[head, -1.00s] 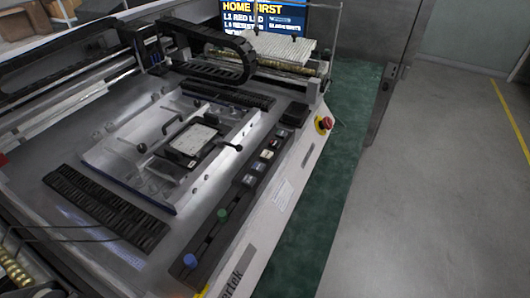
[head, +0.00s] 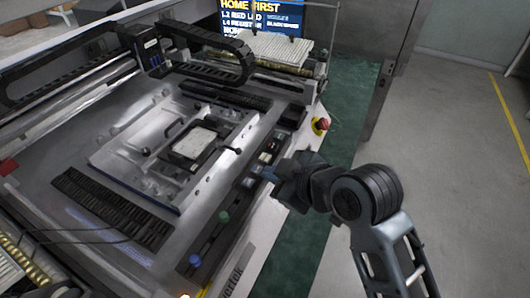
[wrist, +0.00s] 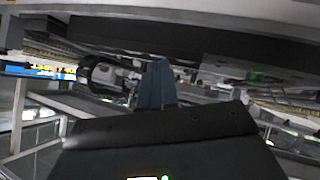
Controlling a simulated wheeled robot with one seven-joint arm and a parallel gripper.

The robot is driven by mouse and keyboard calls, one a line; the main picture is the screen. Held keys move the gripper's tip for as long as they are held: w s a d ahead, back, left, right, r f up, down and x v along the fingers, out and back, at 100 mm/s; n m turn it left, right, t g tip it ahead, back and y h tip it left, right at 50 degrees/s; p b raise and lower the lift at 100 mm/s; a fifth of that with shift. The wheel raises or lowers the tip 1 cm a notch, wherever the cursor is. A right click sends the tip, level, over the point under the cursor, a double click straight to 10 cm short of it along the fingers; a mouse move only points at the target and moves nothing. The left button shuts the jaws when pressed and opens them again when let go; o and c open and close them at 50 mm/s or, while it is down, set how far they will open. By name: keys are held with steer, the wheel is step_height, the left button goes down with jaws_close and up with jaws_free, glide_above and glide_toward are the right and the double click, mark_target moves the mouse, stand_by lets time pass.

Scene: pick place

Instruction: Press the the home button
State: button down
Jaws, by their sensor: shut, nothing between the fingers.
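A dark control strip (head: 208,240) runs along the machine's right side. It carries a blue round button (head: 195,260), a green round button (head: 223,216) and several small square buttons (head: 268,154) farther back. I cannot read which one is the home button. My gripper (head: 260,171) is over the square buttons, with its shut, empty fingers pointing left; it hides some of them. Whether it touches a button cannot be told. In the wrist view, the blue-grey fingers (wrist: 155,84) are together, and a green spot (wrist: 258,75) shows to the right.
A red emergency knob (head: 321,125) is on the machine's right edge. A screen (head: 262,15) at the back reads "HOME FIRST". A fixture plate with a white board (head: 194,142) lies left of the strip. A black cable chain (head: 205,70) arches behind. Floor at right is clear.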

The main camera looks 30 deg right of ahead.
mark_target(268, 160)
steer(key=w+d+r+n+g, duration=0.2)
steer(key=w+r+n, duration=0.2)
steer(key=w+r, duration=0.3)
step_height(268, 160, up, 3)
steer(key=shift+d+f+n+p, duration=0.15)
steer(key=shift+d+n+p, duration=0.05)
steer(key=shift+n+p, duration=0.2)
steer(key=shift+w, duration=0.1)
steer(key=shift+f+b, duration=2.5)
steer(key=shift+f, duration=1.95)
steer(key=shift+f, duration=0.15)
steer(key=shift+f, duration=0.25)
